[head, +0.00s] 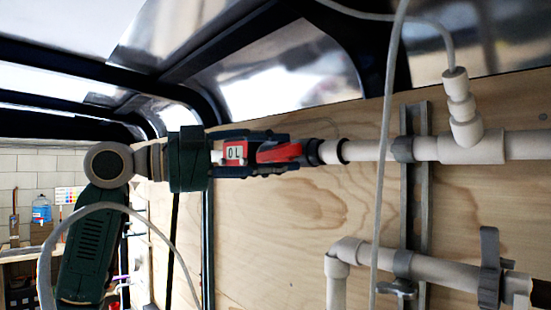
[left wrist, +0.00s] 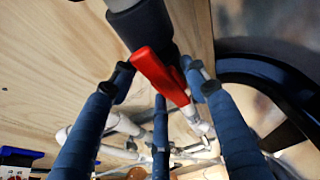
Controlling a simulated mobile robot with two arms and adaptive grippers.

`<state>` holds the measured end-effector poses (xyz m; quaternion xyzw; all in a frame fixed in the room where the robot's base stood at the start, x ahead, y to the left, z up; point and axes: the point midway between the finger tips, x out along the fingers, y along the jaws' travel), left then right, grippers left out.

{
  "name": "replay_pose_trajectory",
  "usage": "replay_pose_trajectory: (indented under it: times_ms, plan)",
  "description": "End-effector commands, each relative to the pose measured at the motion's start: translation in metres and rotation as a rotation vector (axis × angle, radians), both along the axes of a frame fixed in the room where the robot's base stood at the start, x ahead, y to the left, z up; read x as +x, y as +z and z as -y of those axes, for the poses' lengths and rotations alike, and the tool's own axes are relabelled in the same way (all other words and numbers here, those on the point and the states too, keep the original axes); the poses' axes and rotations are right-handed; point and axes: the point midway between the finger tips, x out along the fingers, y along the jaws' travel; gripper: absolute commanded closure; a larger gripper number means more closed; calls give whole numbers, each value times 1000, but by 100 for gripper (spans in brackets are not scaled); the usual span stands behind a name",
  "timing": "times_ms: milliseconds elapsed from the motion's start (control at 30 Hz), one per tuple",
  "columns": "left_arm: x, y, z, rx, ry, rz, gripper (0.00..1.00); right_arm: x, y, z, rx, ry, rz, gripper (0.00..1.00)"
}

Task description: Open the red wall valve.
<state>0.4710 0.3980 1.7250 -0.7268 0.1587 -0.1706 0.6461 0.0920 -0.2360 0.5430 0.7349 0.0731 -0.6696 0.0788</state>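The red valve handle (head: 280,152) is on a dark valve body at the left end of a white pipe (head: 370,150) along the plywood wall. My left gripper (head: 283,152) reaches it from the left. In the left wrist view, the handle (left wrist: 157,76) lies between the blue fingers of my left gripper (left wrist: 160,80). The fingers stand apart on both sides of it, close to its edges; I see no clear grip. In the head view the fingers partly hide the handle and valve body. My right gripper is not in view.
A metal rail (head: 415,200) clamps the pipes to the plywood wall (head: 270,230). A lower white pipe (head: 440,272) with a grey lever (head: 489,265) runs at the lower right. A white hose (head: 387,130) hangs in front of the wall. Dark window frames are above.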

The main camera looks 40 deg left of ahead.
Motion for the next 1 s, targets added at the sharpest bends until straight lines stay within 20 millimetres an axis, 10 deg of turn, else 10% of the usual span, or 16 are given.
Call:
replay_pose_trajectory:
  times_ms: [367,1000]
  plan:
    - [-6,0,-4,-2,2,0,54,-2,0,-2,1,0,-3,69]
    - [-102,-4,-52,-1,0,3,54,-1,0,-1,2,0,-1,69]
